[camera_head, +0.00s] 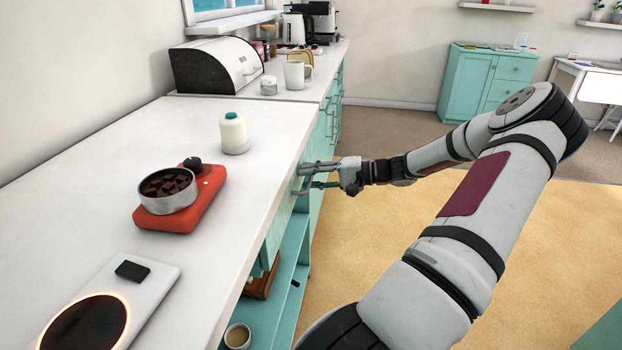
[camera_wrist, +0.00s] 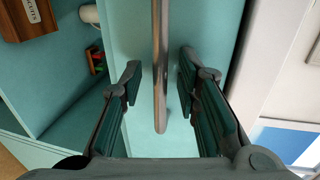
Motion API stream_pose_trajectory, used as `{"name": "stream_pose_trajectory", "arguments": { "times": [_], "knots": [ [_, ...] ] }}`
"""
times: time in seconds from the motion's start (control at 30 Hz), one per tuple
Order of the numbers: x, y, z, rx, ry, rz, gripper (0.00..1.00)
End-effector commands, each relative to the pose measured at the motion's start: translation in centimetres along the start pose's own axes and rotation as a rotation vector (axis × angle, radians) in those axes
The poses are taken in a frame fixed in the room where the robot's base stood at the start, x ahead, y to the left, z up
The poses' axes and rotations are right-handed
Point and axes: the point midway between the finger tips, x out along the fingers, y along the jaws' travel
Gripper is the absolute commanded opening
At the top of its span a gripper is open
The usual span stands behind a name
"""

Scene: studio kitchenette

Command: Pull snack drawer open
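The snack drawer is a teal front (camera_wrist: 205,35) under the white counter. Its bar handle (camera_wrist: 160,70) is metal and runs between my gripper's two fingers in the wrist view. My gripper (camera_wrist: 158,88) is open, with a gap on each side of the handle, and neither finger visibly touches it. In the head view my gripper (camera_head: 305,178) is at the counter's front edge, at the drawer. The drawer front is mostly hidden there by the counter and gripper.
An open teal shelf (camera_head: 285,270) lies below, holding a wooden box (camera_head: 262,280) and a cup (camera_head: 238,336). The floor to the right is clear.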

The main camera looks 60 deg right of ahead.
Motion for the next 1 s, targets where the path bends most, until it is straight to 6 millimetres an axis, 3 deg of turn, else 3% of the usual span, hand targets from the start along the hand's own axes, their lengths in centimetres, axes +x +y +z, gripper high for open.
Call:
{"name": "stream_pose_trajectory", "arguments": {
  "times": [0.17, 0.3, 0.33, 0.73, 0.87, 1.0],
  "knots": [
    [0.0, 0.0, 0.0, 0.000, 0.000, 0.000, 0.30],
    [0.0, 0.0, 0.0, 0.000, 0.000, 0.000, 0.03],
    [0.0, 0.0, 0.0, 0.000, 0.000, 0.000, 0.00],
    [-0.7, 0.1, 0.0, 0.001, 0.000, 0.000, 0.00],
    [-2.3, 0.3, 0.0, 0.001, 0.002, 0.000, 0.00],
    [-5.1, 0.9, 0.0, 0.001, 0.002, 0.001, 0.00]
  ]
}}
